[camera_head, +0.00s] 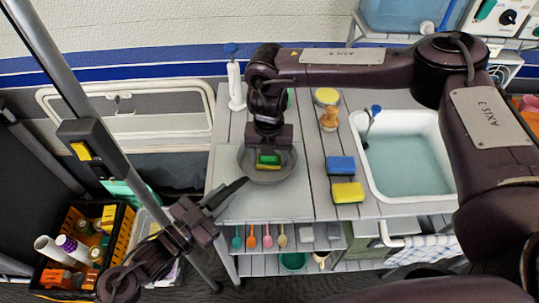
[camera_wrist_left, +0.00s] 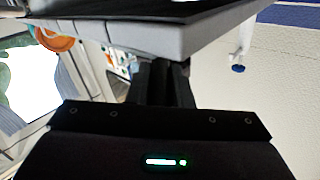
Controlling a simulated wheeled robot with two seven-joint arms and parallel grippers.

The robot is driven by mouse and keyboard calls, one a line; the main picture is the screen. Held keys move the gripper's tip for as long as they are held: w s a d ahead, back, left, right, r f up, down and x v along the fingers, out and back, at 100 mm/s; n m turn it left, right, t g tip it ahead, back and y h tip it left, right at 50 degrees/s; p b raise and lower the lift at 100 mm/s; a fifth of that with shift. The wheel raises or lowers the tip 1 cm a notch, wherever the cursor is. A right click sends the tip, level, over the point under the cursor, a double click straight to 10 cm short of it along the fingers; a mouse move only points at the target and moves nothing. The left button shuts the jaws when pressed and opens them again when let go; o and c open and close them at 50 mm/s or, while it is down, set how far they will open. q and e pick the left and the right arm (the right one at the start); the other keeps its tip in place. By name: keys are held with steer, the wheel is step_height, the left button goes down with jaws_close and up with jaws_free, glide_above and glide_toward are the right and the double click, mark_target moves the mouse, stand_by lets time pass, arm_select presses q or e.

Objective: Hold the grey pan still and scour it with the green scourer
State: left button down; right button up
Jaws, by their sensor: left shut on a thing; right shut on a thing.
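The grey pan (camera_head: 287,174) sits on the left part of the grey counter, its dark handle (camera_head: 235,187) pointing to the lower left. My left gripper (camera_head: 217,200) is shut on that handle. In the left wrist view its dark fingers (camera_wrist_left: 163,82) show below a grey slab edge, and what they grip is hard to make out. My right gripper (camera_head: 268,150) points down over the pan and is shut on the green scourer (camera_head: 268,159), which has a yellow layer below. The scourer is inside the pan; the gripper hides part of it, and contact with the pan's bottom is unclear.
A blue sponge (camera_head: 341,166) and a yellow sponge (camera_head: 348,193) lie right of the pan, beside the water-filled sink (camera_head: 408,160). A wooden brush (camera_head: 329,119) and a round yellow sponge (camera_head: 327,96) are behind. A white bottle (camera_head: 236,88) stands at the back left.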

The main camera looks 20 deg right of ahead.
steer(key=shift+w+a, duration=0.7)
steer(key=shift+w, duration=0.25)
steer(key=shift+w+r, duration=0.1)
steer(key=shift+r, duration=3.95)
step_height(320, 180, up, 6)
arm_select(q)
steer(key=c, duration=1.2)
jaws_free()
